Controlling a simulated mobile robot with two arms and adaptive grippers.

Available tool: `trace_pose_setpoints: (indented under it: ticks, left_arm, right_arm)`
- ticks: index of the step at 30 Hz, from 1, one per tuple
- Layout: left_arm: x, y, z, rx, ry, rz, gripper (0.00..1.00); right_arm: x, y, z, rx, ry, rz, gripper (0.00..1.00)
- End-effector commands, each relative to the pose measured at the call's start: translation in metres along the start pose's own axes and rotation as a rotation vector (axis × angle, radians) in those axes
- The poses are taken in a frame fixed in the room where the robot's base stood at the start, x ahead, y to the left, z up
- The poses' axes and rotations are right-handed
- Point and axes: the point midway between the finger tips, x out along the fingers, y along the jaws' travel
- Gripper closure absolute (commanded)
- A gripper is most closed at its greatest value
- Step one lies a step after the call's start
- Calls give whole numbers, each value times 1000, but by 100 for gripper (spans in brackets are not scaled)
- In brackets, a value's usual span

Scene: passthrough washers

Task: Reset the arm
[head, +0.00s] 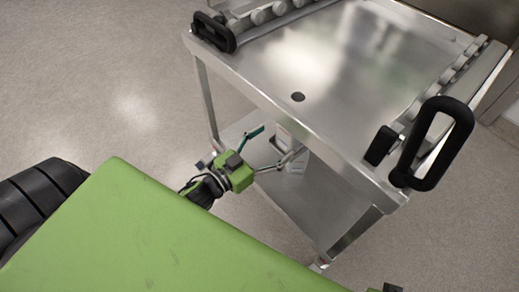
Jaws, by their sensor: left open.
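My left gripper (273,149) is in front of the steel table's near side, below the level of its top. Its two fingers are spread apart and I see nothing held between them. A small whitish object (296,166) shows just behind the fingers, partly hidden; I cannot tell what it is. My right gripper is not in view.
The steel table (330,75) has a lower shelf (335,205), a drain hole, and roller rails along both sides. Black loop handles stand at its near left corner (213,32) and near right corner (440,140). Open floor (110,90) lies to the left.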

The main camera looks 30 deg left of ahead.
Motion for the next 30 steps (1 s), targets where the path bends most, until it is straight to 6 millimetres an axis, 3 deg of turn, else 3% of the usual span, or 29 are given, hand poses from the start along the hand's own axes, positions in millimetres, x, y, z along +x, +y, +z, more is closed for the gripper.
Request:
trace_pose_setpoints:
  ticks: [3, 9, 20, 25, 30]
  left_arm:
    - [-26, 0, 1, -1, -3, 0, 23]
    - [-54, 0, 1, -1, -2, 0, 23]
    - [-61, -1, 1, 1, -7, -9, 23]
    - [-56, -13, 20, 2, -108, -107, 23]
    - [-62, -26, 61, -2, -336, -250, 23]
  right_arm:
    - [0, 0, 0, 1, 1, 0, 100]
    - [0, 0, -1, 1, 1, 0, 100]
    - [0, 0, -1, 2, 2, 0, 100]
    - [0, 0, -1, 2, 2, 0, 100]
    - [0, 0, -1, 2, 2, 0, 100]
